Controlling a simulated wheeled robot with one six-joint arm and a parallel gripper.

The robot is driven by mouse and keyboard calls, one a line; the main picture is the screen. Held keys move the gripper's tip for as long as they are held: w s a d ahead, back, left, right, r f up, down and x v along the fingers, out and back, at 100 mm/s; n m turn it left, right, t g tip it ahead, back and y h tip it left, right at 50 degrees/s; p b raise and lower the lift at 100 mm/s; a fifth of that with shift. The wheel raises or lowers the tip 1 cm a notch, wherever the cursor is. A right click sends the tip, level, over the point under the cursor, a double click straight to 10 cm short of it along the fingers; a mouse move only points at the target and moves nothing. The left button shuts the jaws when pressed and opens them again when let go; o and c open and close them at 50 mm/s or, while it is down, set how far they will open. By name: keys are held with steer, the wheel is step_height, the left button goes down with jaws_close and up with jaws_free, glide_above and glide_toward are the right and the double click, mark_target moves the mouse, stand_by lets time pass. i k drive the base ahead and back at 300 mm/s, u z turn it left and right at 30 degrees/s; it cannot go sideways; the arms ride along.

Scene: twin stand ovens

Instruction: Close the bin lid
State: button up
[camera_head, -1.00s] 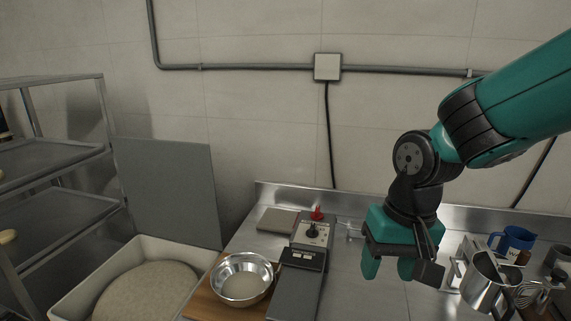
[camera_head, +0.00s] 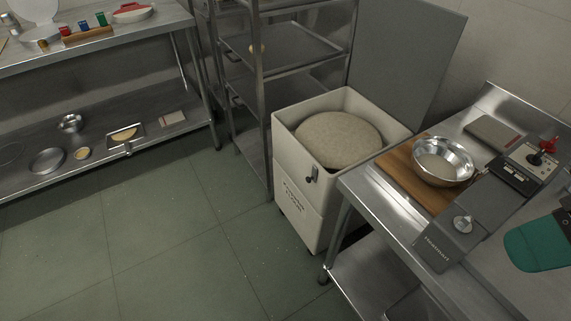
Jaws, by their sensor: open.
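The bin (camera_head: 292,165) is a cream, box-shaped container on the floor between the wire-grey rack and the steel table. Its lid (camera_head: 412,62), a flat grey panel, stands upright at the back of the bin, open. A rounded beige mass (camera_head: 338,138) fills much of the inside. A small dark latch (camera_head: 312,175) shows on the bin's front.
A tray rack (camera_head: 268,85) stands left of the bin. The green floor (camera_head: 170,245) in front is clear.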

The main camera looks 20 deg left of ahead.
mark_target(402, 51)
steer(key=u, duration=1.25)
steer(key=k, duration=1.3)
steer(key=u, duration=0.85)
steer(key=i, duration=2.9)
steer(key=z, duration=0.75)
steer(key=i, duration=0.95)
steer(key=z, duration=1.6)
steer(key=i, duration=0.65)
steer(key=z, duration=0.5)
